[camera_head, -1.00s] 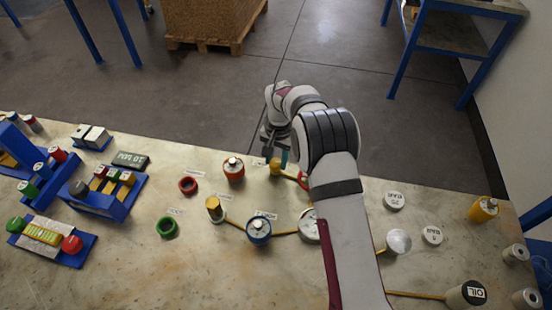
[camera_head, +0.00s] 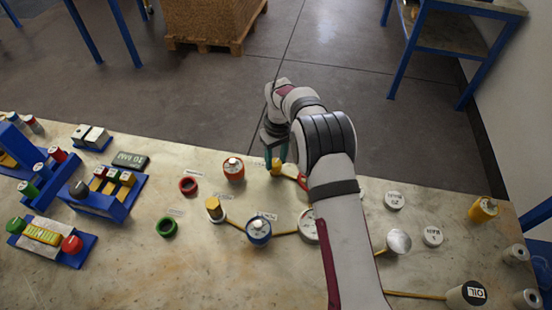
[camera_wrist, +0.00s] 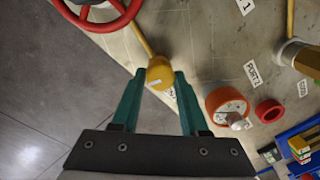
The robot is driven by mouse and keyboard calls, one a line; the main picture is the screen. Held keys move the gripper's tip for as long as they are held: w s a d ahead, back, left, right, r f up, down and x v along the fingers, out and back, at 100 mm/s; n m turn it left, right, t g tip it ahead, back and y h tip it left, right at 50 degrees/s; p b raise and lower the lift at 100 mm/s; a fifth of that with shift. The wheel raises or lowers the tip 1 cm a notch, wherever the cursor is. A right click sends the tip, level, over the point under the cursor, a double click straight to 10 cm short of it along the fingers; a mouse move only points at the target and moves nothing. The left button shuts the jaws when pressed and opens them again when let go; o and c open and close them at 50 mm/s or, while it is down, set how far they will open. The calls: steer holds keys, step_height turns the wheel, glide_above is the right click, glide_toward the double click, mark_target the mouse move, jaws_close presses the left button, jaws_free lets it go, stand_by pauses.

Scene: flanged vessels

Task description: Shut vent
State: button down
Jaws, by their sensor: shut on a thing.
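A yellow knob (camera_head: 276,168) stands near the far edge of the table, left of a red handwheel (camera_head: 302,180). In the wrist view the knob's round top (camera_wrist: 160,72) sits between the teal fingertips. My gripper (camera_wrist: 160,78) is shut on the yellow knob; in the head view the gripper (camera_head: 275,157) is partly hidden behind my arm. A yellow pipe runs from the knob in the wrist view. I cannot read a label that marks the vent.
A red-orange vessel (camera_head: 233,170) stands close left of the knob, with a red ring (camera_head: 188,185) beyond it. A blue vessel (camera_head: 258,231) and a yellow-topped fitting (camera_head: 214,208) stand nearer. Blue fixtures (camera_head: 108,192) fill the left side.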

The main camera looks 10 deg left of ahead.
mark_target(277, 161)
steer(key=shift+n, duration=1.9)
steer(key=shift+c, duration=2.1)
jaws_free()
steer(key=shift+r, duration=0.1)
step_height(277, 161, up, 16)
steer(key=shift+w+d+f, duration=0.15)
steer(key=shift+w+f, duration=0.05)
steer(key=shift+w, duration=0.15)
steer(key=shift+r, duration=0.1)
